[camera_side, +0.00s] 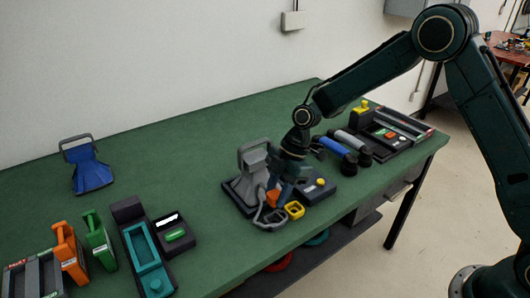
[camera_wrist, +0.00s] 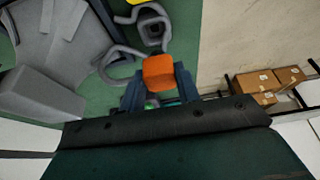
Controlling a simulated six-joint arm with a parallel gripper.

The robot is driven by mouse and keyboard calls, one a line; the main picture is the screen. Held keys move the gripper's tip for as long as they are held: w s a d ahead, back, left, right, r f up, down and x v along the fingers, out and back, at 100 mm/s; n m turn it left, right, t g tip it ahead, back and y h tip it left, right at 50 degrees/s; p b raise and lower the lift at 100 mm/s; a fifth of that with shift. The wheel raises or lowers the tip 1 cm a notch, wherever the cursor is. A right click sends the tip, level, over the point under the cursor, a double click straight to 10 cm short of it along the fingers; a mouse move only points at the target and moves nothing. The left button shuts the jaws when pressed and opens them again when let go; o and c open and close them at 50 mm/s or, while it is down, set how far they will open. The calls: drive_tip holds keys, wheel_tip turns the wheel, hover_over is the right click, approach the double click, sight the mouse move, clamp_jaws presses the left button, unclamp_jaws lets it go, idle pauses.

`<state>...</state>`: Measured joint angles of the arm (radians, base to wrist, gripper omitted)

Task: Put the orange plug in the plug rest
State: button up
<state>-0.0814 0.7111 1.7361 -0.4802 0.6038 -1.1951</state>
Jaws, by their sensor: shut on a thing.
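The orange plug (camera_side: 272,197) is between the fingers of my gripper (camera_side: 277,190), at the front edge of the dark unit with the grey upright handset. In the wrist view my gripper (camera_wrist: 158,88) is shut on the orange plug (camera_wrist: 158,72), whose orange end face points at the camera. Grey looped parts (camera_side: 269,220) lie just in front of the plug; in the wrist view a square grey loop (camera_wrist: 151,27) is just beyond it. I cannot tell for sure which part is the plug rest, or whether the plug touches it.
A yellow ring (camera_side: 294,210) and a dark box with a yellow button (camera_side: 318,184) are close right of my gripper. The grey handset (camera_side: 253,160) stands close left. The green table's (camera_side: 185,185) middle left is clear.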

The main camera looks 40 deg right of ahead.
drive_tip(key=shift+f, duration=2.8)
drive_tip(key=shift+f, duration=0.3)
drive_tip(key=o, duration=1)
drive_tip(key=shift+r, duration=0.1)
drive_tip(key=shift+r, duration=0.2)
drive_tip(key=shift+v, duration=6)
drive_tip(key=shift+r, duration=0.1)
